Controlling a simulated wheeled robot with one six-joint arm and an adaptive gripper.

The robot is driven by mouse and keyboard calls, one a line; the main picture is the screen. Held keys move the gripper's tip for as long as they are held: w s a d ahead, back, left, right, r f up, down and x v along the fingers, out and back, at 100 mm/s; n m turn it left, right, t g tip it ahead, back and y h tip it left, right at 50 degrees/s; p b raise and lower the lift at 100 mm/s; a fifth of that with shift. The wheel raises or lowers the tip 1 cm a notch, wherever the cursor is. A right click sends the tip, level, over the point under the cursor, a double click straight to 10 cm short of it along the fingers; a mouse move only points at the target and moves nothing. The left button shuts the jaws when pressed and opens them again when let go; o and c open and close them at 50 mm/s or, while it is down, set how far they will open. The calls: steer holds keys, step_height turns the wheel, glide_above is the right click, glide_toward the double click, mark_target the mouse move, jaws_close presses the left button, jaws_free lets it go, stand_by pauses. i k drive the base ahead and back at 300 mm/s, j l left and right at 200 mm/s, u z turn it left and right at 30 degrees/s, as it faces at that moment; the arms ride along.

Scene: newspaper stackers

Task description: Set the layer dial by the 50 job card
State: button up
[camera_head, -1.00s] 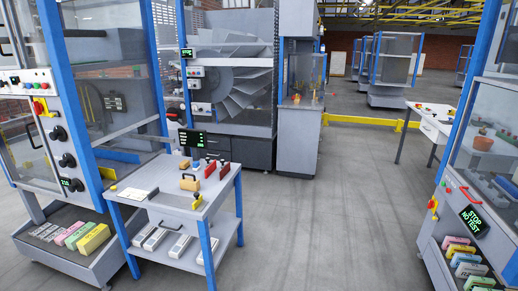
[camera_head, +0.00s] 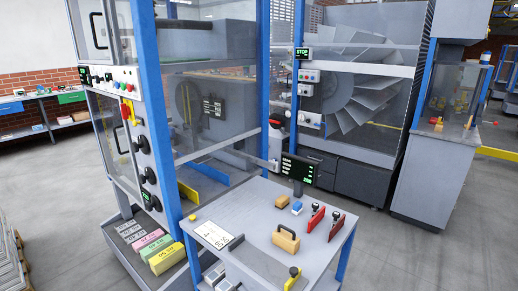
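The stacker machine with blue posts (camera_head: 150,90) stands at left of centre. Its front panel carries several black dials (camera_head: 143,145) in a column, with a small green display (camera_head: 156,203) at the lowest one. I cannot read which dial is the layer dial or where it points. A white card (camera_head: 213,234) with dark print lies on the grey table (camera_head: 255,215) in front. Its print is too small to read surely; a number like 50 seems to stand beside it. My gripper is not in view.
The table also holds a wooden-handled block (camera_head: 286,239), red stamps (camera_head: 315,218), a yellow-handled tool (camera_head: 292,275) and a black screen (camera_head: 298,168). Coloured bundles (camera_head: 152,243) lie on the machine's low shelf. Grey floor (camera_head: 45,185) is open at left.

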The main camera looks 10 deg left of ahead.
mark_target(98, 80)
steer(key=i+j+u, duration=0.2)
steer(key=i+u, duration=0.95)
steer(key=i, duration=0.15)
steer(key=i+l+u, duration=0.2)
steer(key=i+u, duration=0.3)
steer(key=i, duration=0.15)
